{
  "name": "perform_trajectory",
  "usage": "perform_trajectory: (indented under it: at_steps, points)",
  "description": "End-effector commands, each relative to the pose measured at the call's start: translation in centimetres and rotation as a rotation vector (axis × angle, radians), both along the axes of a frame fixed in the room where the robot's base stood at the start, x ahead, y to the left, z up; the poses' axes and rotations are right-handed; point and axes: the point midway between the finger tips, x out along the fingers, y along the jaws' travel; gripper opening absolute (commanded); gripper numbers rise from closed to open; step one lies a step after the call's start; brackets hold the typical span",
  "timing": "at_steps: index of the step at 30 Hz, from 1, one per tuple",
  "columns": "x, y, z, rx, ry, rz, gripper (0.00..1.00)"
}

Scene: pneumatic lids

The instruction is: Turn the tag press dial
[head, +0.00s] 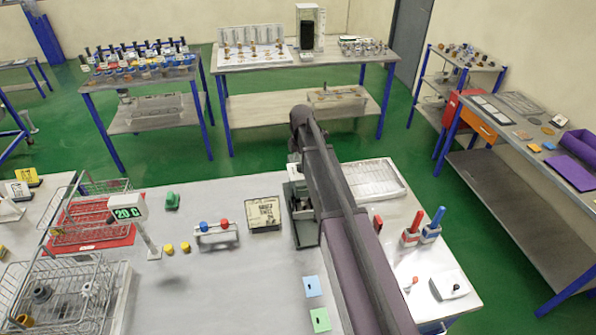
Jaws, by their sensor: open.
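I cannot pick out the tag press or its dial for certain. A small pale block with a dark knob-like part on top (449,285) lies at the right front of the near table, right of my arm. A tall pale machine with a dark front (308,30) stands on the back table; no dial can be made out on it. My arm runs from the bottom right up over the near table and bends at its far end. My gripper cannot be made out; it seems hidden behind my arm.
The near table (240,285) has clear room in its middle.

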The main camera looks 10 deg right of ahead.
Motion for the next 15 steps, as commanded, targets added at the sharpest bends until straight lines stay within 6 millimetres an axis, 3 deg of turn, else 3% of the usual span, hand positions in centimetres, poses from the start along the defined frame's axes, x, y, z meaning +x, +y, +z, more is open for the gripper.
perform_trajectory:
  at_steps: [6,15]
  points:
    - [0.0,0.0,-1.5,0.000,0.000,0.000,0.81]
    - [0.0,0.0,-1.9,0.000,0.000,0.000,0.81]
